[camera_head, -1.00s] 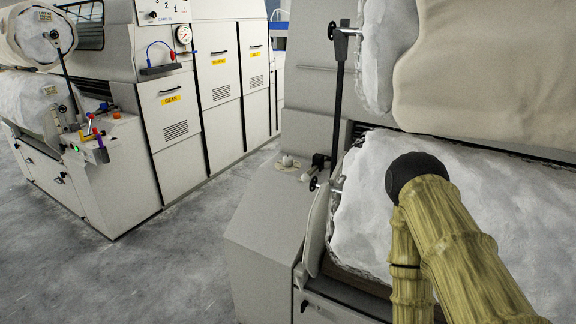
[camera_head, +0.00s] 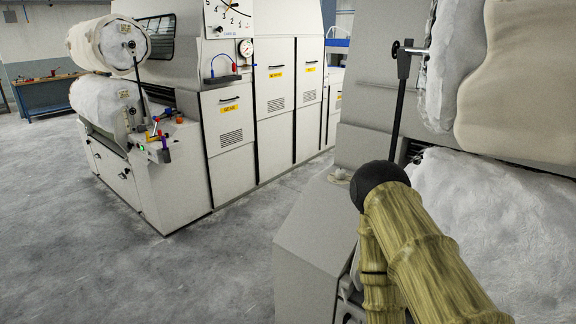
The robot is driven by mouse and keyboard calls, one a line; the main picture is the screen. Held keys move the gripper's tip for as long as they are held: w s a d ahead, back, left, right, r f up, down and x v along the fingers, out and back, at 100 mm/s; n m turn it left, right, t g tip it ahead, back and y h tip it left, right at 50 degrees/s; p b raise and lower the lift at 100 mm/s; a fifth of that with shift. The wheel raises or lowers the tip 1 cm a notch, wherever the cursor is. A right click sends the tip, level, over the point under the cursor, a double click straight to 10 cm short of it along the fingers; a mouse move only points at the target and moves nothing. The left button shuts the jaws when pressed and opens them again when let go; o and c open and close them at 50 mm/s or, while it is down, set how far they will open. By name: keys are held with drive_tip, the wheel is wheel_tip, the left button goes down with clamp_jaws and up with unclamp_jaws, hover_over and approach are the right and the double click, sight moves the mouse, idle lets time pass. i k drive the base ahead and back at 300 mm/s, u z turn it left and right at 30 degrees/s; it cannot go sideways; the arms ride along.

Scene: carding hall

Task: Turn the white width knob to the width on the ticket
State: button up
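A small pale round plate (camera_head: 340,176) sits on the ledge of the right machine, partly behind my arm. I cannot tell whether the white width knob is on it. Pale yellow paper labels (camera_head: 124,93) hang on the rolls of the left machine, but their writing is too small to read. My arm, with a black rounded joint and ribbed yellow-green links, crosses the lower right of the head view. My gripper is not in view.
The right machine (camera_head: 310,235) with large white rolls (camera_head: 490,215) fills the right side. The left machine (camera_head: 185,190) carries a numbered dial panel (camera_head: 228,18), a gauge (camera_head: 246,47) and colored tools. Grey floor (camera_head: 230,250) lies open between them. A workbench (camera_head: 45,95) stands far left.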

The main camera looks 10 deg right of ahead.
sight(340, 174)
drive_tip(key=u, duration=0.8)
drive_tip(key=i, duration=2.5)
drive_tip(key=z, duration=0.75)
